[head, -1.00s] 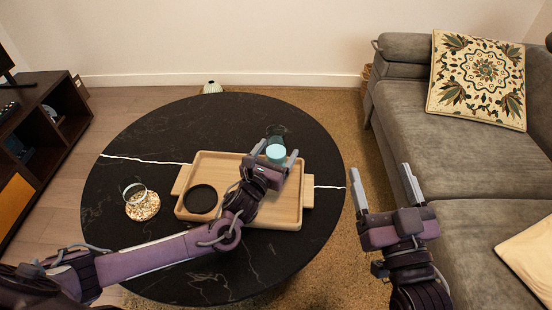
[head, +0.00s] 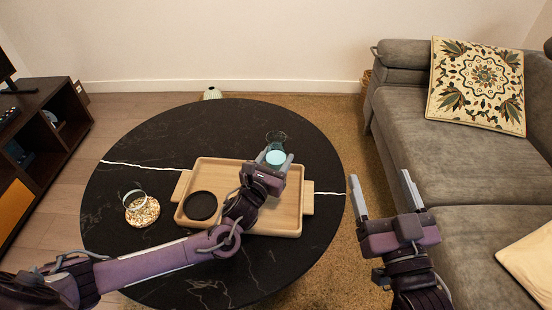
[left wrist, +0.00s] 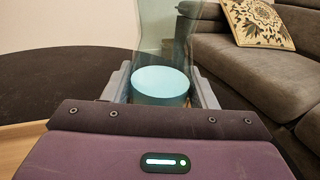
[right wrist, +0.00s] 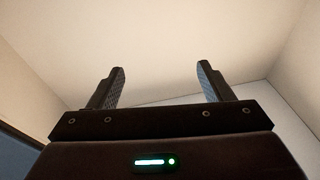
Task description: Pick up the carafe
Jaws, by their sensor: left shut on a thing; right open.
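The carafe (head: 276,140) is clear glass with teal liquid in its lower part. It is at the far right edge of the wooden tray (head: 230,167) in the head view and looks upright. My left gripper (head: 276,158) is shut on it, one finger on each side. In the left wrist view the carafe (left wrist: 161,84) stands between the fingers, its top cut off by the frame. I cannot tell whether its base touches the tray. My right gripper (head: 383,188) is open and empty, to the right of the table; in its wrist view the fingers (right wrist: 160,85) are apart.
The tray on the round black table (head: 130,185) also holds a dark round coaster (head: 200,206). A glass cup (head: 132,195) stands on a speckled coaster (head: 143,212) at the left. A grey sofa (head: 440,165) is at the right, a dark cabinet (head: 45,125) at the left.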

